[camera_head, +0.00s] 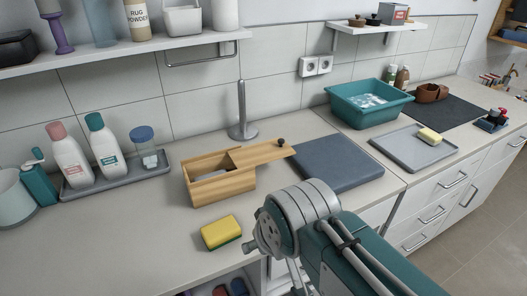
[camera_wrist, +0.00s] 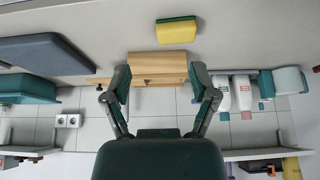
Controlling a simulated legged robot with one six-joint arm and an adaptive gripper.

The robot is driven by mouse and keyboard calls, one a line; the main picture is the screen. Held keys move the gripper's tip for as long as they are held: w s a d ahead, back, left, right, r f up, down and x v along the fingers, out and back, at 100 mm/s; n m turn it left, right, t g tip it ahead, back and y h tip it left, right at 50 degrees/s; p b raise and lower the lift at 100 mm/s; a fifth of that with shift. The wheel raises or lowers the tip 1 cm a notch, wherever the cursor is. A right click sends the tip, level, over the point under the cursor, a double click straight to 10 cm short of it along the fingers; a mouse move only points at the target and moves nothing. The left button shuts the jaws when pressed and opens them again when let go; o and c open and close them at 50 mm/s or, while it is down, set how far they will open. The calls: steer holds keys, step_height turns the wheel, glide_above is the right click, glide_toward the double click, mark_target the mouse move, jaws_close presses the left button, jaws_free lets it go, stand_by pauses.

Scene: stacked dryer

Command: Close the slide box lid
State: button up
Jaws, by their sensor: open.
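The wooden slide box (camera_head: 222,187) stands on the counter, its top partly open at the left. Its lid (camera_head: 262,152) is slid out to the right and overhangs that end; a dark knob (camera_head: 281,141) sits near its outer end. Something pale shows inside. In the wrist view, which looks upside down, the box (camera_wrist: 158,62) appears between the fingertips of my gripper (camera_wrist: 160,76). The gripper is open and empty. The lid's end (camera_wrist: 98,81) pokes out past the left finger. I cannot tell the distance to the box. The gripper's fingers do not show in the head view.
A yellow-green sponge (camera_head: 221,232) lies in front of the box. A dark blue mat (camera_head: 323,163) lies right of it, close to the lid. A metal post (camera_head: 242,115) stands behind. A tray (camera_head: 117,184) with bottles is at left, a teal basin (camera_head: 367,103) at right.

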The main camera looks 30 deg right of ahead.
steer(key=c, duration=0.5)
steer(key=shift+w+r, duration=0.1)
steer(key=shift+w, duration=0.25)
jaws_close()
steer(key=w+d+m+y, duration=0.35)
steer(key=w+d, duration=0.35)
steer(key=w, duration=0.3)
steer(key=w+d+m+y, duration=0.2)
steer(key=w+d+y, duration=0.3)
steer(key=w, duration=0.6)
steer(key=w+d+f+m+t, duration=0.1)
steer(key=d+f+t, duration=0.15)
steer(key=d, duration=0.55)
steer(key=w+d+f+m+t, duration=0.2)
steer(key=d+t, duration=0.1)
steer(key=d, duration=0.6)
steer(key=w+d+f+m+t, duration=0.1)
steer(key=d+f+t, duration=0.1)
steer(key=d, duration=0.6)
steer(key=shift+y, duration=0.45)
steer(key=x, duration=1)
steer(key=shift+w+a, duration=0.25)
steer(key=shift+w, duration=0.1)
steer(key=shift+w+a+f, duration=0.1)
steer(key=shift+a+f, duration=0.05)
steer(key=shift+a, duration=0.75)
steer(key=shift+a+f, duration=0.2)
steer(key=shift+a, duration=0.7)
